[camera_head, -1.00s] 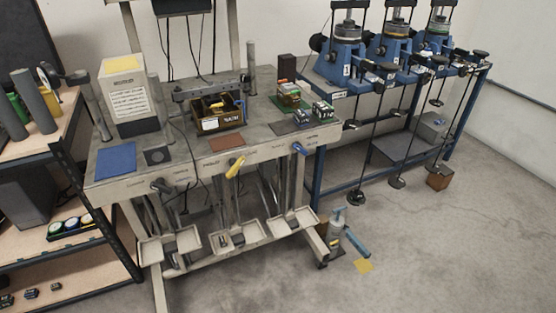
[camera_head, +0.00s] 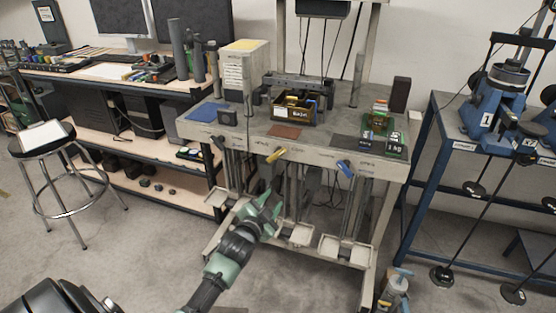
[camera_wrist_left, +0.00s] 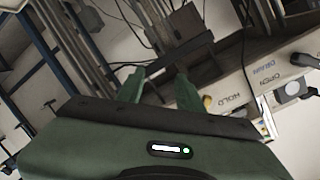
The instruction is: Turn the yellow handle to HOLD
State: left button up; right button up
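The yellow handle (camera_head: 277,155) sticks out from the front edge of the grey workbench (camera_head: 330,158), below its top. In the left wrist view a yellow bit, likely the handle's end (camera_wrist_left: 207,102), shows just beside one finger. The bench edge there carries the label HOLD (camera_wrist_left: 232,99), with OPEN and DRAIN beyond it. My left gripper (camera_head: 268,203) is below the yellow handle in the head view, apart from it. Its two green fingers (camera_wrist_left: 160,88) stand apart with nothing between them. My right gripper is not in view.
Pale trays (camera_head: 342,248) hang low under the bench. A stool (camera_head: 42,140) stands at left, a blue rack (camera_head: 430,170) at right.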

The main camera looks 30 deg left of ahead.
pick_arm(q)
jog(key=t+y, duration=0.1)
jog(key=t, duration=0.1)
send_near(275, 157)
jog(key=d+x, duration=0.1)
jog(key=x, duration=0.7)
jog(key=a+x, duration=0.1)
jog(key=x, duration=0.1)
jog(key=shift+w, duration=0.25)
grip_shut()
